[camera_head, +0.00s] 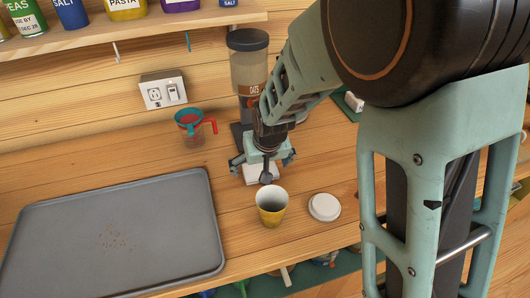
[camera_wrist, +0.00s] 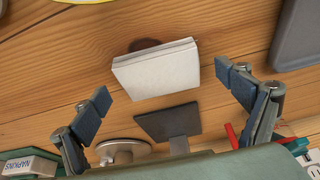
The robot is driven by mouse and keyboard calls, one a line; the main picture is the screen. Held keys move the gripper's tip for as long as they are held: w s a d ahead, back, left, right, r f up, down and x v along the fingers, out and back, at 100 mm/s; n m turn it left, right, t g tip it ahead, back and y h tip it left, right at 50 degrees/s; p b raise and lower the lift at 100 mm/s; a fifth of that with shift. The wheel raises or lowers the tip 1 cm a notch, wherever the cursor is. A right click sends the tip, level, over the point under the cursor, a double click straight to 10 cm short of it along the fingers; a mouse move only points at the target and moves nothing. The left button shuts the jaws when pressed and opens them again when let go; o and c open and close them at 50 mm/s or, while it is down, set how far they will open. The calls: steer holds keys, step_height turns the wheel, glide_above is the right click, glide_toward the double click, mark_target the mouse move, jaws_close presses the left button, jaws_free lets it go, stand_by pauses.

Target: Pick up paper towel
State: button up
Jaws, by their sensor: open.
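A white, flat-sided block that looks like a stack of folded paper towel (camera_wrist: 155,70) stands on the wooden counter, with a dark brown round shape partly hidden behind it. In the wrist view it lies ahead of and between the two spread fingers of my gripper (camera_wrist: 168,98), with no contact visible. In the head view my gripper (camera_head: 263,162) is low over the counter, and the white block (camera_head: 251,173) shows partly beneath it. My gripper is open and empty.
A grey tray (camera_head: 115,235) fills the counter's left side. A yellow cup (camera_head: 271,207) and a white lid (camera_head: 324,207) stand near the front edge. An oats dispenser (camera_head: 249,70) and a red-handled measuring cup (camera_head: 192,125) are behind. A napkins box (camera_wrist: 30,166) is at lower left.

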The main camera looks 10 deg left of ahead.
steer(key=shift+c, duration=0.2)
steer(key=c, duration=0.9)
steer(key=shift+r, duration=0.1)
